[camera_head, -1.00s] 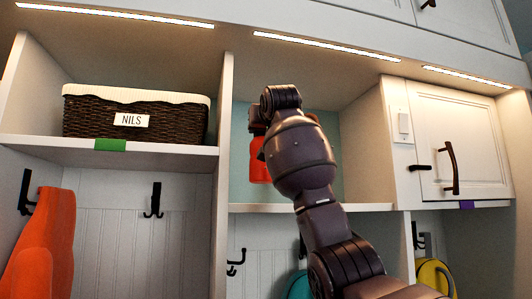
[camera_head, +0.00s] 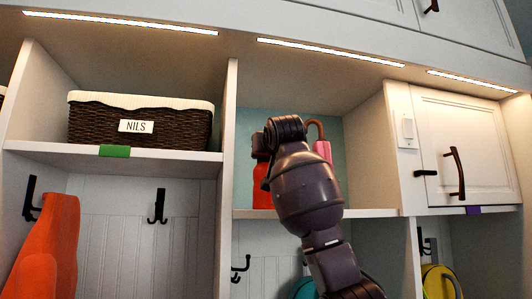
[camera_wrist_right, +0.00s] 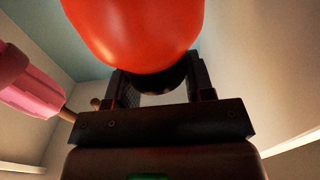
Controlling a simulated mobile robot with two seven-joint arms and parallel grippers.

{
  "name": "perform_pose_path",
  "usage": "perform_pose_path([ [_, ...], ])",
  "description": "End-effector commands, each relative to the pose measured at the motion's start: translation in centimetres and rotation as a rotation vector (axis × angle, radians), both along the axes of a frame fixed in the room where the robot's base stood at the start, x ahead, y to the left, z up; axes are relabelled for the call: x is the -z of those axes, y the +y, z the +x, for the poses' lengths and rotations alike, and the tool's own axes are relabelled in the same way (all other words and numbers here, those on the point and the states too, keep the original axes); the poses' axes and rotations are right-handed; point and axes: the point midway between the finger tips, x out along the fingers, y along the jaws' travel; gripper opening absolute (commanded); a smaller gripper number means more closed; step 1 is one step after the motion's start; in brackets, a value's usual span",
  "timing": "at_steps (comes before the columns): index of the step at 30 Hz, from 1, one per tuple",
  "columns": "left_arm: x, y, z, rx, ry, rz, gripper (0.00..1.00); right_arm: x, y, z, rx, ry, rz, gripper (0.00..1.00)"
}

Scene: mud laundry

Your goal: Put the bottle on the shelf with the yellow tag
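The bottle is red and glossy; in the head view it (camera_head: 262,190) shows partly behind my right arm, in the middle cubby, its bottom close to the shelf board. Whether it touches the board is hard to tell. In the right wrist view the bottle (camera_wrist_right: 135,30) fills the top, with a dark rounded part below the red. My right gripper (camera_wrist_right: 160,88) has its fingers on either side of that dark part. In the head view the gripper (camera_head: 262,142) is mostly hidden. The middle shelf (camera_head: 360,213) shows no tag; no yellow tag is visible. My left gripper is out of view.
A pink umbrella-like item (camera_head: 323,150) with a curved handle stands right of the bottle, also in the wrist view (camera_wrist_right: 28,82). A basket marked NILS (camera_head: 140,122) sits on the left shelf with a green tag (camera_head: 115,151). A purple tag (camera_head: 473,210) is below the right cabinet.

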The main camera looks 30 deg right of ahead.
Motion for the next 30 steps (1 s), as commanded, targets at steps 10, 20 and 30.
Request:
perform_pose_path([
  [10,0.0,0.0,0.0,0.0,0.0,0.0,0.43,0.0,0.0,0.0,0.0,0.001,0.0,0.74],
  [20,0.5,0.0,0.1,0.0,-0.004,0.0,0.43,-0.1,0.5,-1.8,-0.001,-0.004,-0.001,0.74],
  [30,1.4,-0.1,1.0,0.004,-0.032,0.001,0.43,0.0,2.1,-8.1,0.0,-0.003,0.0,0.74],
])
